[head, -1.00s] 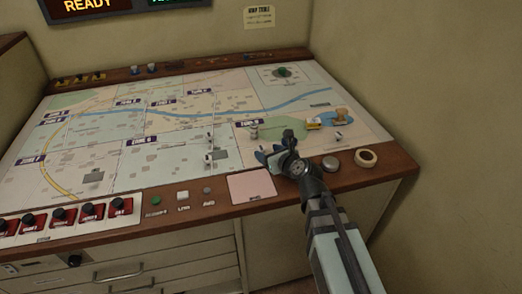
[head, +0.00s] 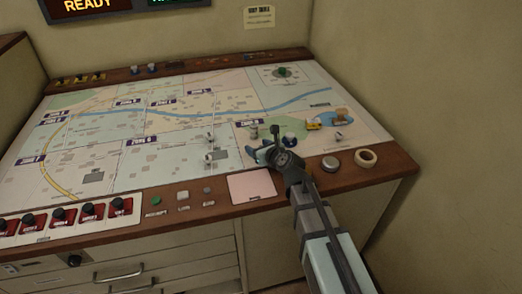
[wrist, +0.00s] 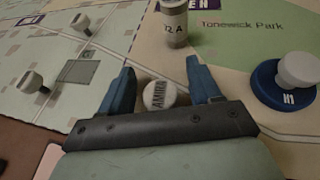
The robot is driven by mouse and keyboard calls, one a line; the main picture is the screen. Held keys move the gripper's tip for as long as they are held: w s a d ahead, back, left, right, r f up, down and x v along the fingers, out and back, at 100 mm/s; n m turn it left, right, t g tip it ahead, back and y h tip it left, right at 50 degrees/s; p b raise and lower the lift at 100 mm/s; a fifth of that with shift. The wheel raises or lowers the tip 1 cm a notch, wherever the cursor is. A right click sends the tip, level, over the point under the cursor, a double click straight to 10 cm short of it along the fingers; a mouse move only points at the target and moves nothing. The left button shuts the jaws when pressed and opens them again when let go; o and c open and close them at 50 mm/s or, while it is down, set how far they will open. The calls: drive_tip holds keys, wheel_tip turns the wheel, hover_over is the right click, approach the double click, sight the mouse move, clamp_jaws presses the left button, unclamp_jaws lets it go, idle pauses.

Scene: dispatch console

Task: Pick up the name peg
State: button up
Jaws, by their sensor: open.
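The name peg (wrist: 158,95), a white round-topped piece lettered "AMINA", shows in the wrist view between the two blue fingers of my gripper (wrist: 159,68). The fingers stand open on either side of it, with a gap visible at each side. Its lower part is hidden by the gripper body. In the head view my gripper (head: 258,151) is low over the map, and I cannot make out the name peg there.
A grey-white cylinder marked "R2A" (wrist: 174,22) stands just beyond the fingers. A blue-based piece with a white knob (wrist: 283,85) stands to the right. Small white pegs (wrist: 82,22) (wrist: 33,83) are at left. A tape roll (head: 366,158) lies on the wooden edge.

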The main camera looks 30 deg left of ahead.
drive_tip(key=c, duration=1)
drive_tip(key=shift+r, duration=0.15)
